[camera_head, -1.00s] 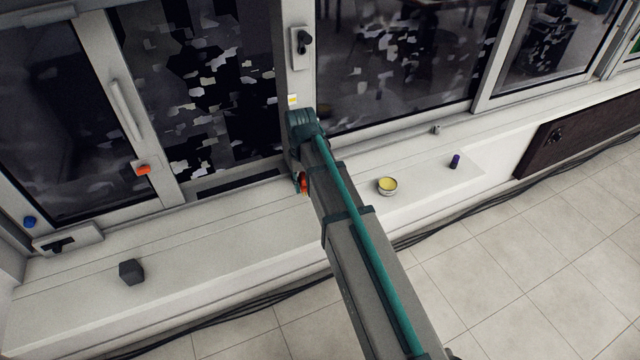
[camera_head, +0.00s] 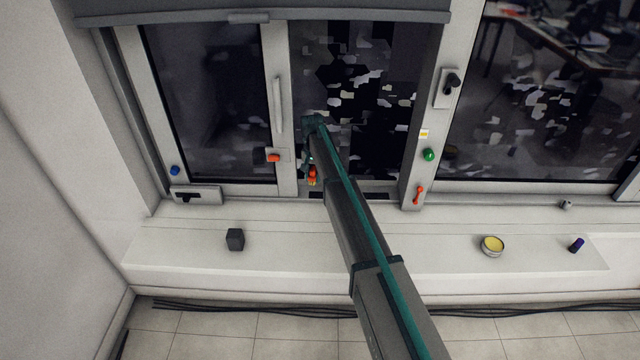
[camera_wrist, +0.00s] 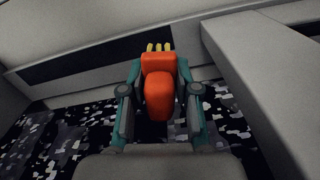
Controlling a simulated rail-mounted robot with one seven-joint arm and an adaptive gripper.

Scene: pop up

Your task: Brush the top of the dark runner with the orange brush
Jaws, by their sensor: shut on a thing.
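My gripper (camera_wrist: 158,103) is shut on the orange brush (camera_wrist: 158,85). In the wrist view the brush stands between both fingers, with its yellow bristles (camera_wrist: 158,47) pointing to the picture's top. The dark runner (camera_wrist: 80,57) is a flat dark strip along the pale frame, mostly left of the bristles. The bristles overlap its right part in the picture; I cannot tell whether they touch it. In the head view the brush (camera_head: 313,178) hangs below my wrist, in front of the middle window's lower edge. The runner (camera_head: 378,189) shows there, partly hidden by my arm.
A dark cube (camera_head: 235,239), a yellow-filled tin (camera_head: 492,246) and a purple cylinder (camera_head: 577,245) stand on the ledge (camera_head: 300,256). An orange-ended piece (camera_head: 273,158) is on the window post left of my gripper. A red-orange handle (camera_head: 418,195) and green knob (camera_head: 428,155) are to the right.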

